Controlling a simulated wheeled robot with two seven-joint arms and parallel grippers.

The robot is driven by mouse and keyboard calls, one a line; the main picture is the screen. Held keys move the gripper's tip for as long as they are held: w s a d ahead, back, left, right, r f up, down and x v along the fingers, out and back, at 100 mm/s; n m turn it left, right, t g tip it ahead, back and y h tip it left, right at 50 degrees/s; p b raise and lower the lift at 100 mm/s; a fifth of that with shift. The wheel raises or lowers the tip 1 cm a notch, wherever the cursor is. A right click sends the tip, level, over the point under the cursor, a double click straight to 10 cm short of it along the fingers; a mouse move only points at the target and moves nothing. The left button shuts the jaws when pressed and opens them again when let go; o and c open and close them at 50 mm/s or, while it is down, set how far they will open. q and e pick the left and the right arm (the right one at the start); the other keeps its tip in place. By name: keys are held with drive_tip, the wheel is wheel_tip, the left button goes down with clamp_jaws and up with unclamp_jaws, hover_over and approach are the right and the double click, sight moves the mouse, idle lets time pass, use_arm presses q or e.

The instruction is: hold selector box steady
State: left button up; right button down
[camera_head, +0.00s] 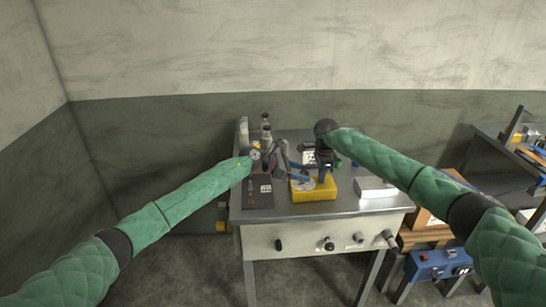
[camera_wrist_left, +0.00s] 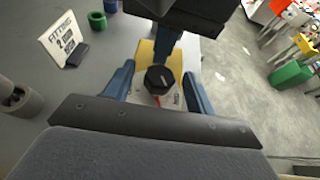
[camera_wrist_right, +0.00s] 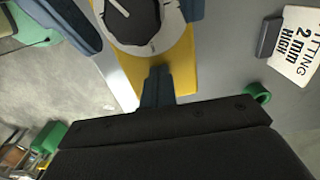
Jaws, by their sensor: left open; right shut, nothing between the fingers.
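The selector box is a yellow box (camera_head: 314,191) with a pale top and a black knob, near the front of the metal bench. In the left wrist view the black knob (camera_wrist_left: 159,79) stands between the two blue fingers of my left gripper (camera_wrist_left: 158,70). That gripper is open, with one finger at each side of the box; contact cannot be told. My right gripper (camera_wrist_right: 158,72) is shut and empty, its fingertips low over the yellow box beside the knob. The knob (camera_wrist_right: 133,18) is partly cut off in the right wrist view.
A dark panel (camera_head: 258,198) is left of the box and a silver block (camera_head: 375,188) right. Bottles (camera_head: 266,131) and a gauge (camera_head: 255,154) stand behind. Another bench is at right.

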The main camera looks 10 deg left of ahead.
use_arm(q)
drive_tip(key=shift+s+d+n+t+y, duration=0.15)
drive_tip(key=shift+n+t+y, duration=0.25)
drive_tip(key=shift+n+t, duration=0.5)
drive_tip(key=shift+s+n+t+y, duration=0.1)
drive_tip(key=shift+n+t+y, duration=0.3)
drive_tip(key=shift+n+t, duration=0.45)
drive_tip(key=v, duration=1.2)
drive_tip(key=r+m+h, duration=0.1)
drive_tip(key=w+r+m+t+h, duration=0.1)
drive_tip(key=r+m, duration=0.1)
drive_tip(key=r+m+h, duration=0.1)
drive_tip(key=shift+w+r+m+t, duration=0.25)
drive_tip(key=shift+w+t, duration=0.1)
